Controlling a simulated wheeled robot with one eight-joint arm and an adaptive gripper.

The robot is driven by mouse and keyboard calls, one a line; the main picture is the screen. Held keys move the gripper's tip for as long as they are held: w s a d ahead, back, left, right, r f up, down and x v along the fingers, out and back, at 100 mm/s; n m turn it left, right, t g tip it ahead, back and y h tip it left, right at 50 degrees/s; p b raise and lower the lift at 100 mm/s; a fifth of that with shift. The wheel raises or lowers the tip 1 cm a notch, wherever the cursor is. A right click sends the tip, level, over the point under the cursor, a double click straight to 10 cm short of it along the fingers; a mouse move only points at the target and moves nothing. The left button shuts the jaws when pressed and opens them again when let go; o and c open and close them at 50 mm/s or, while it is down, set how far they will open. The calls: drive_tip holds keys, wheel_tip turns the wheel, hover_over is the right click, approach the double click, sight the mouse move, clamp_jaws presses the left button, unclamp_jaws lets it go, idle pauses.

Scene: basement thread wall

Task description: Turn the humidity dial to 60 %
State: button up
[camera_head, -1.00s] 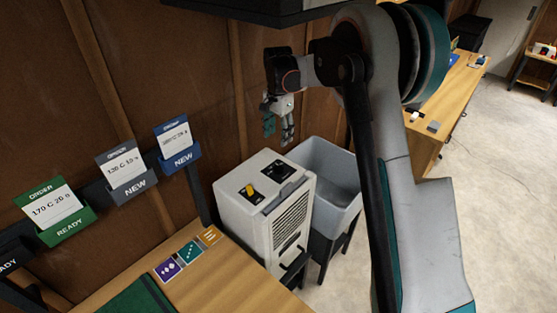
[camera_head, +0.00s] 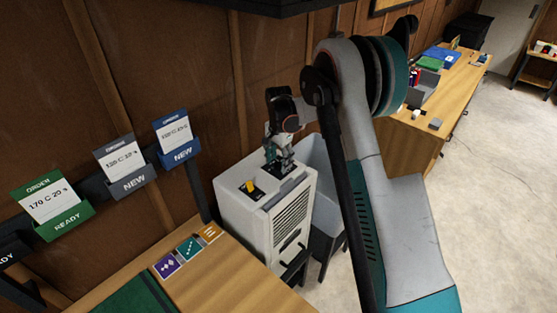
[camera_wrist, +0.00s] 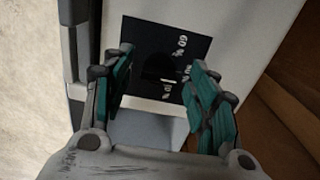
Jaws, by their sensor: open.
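The dehumidifier (camera_head: 235,215) is a white-grey box standing beside the wooden table. Its top carries a yellow switch (camera_head: 250,186) and a black dial panel, which shows in the wrist view (camera_wrist: 140,38). The wrist view shows several white marks on the panel, one reading like 60 %. The dark round dial (camera_wrist: 158,70) sits at the panel's middle, dim and partly lost in shadow, so its setting cannot be told. My gripper (camera_head: 278,168) points down over the dial panel. In the wrist view my gripper's (camera_wrist: 160,90) teal fingers are open, one on each side of the dial; contact cannot be told.
A grey tub (camera_head: 318,160) stands just behind and right of the box. The wooden wall (camera_head: 175,75) is close behind. A table (camera_head: 225,265) with coloured cards is at the front left. A dark overhang (camera_head: 265,6) hangs above.

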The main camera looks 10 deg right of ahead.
drive_tip(key=shift+c, duration=0.5)
drive_tip(key=c, duration=1)
drive_tip(key=shift+o, duration=0.2)
drive_tip(key=n+b, duration=0.2)
drive_tip(key=n, duration=0.3)
drive_tip(key=shift+f+n+b, duration=0.1)
drive_tip(key=shift+n+b, duration=0.25)
drive_tip(key=shift+n, duration=0.05)
drive_tip(key=n, duration=0.3)
drive_tip(key=n+b, duration=0.1)
drive_tip(key=n, duration=0.1)
drive_tip(key=shift+s+d+n, duration=0.1)
drive_tip(key=shift+d+n, duration=0.1)
drive_tip(key=shift+n, duration=0.2)
drive_tip(key=shift+n+b, duration=0.3)
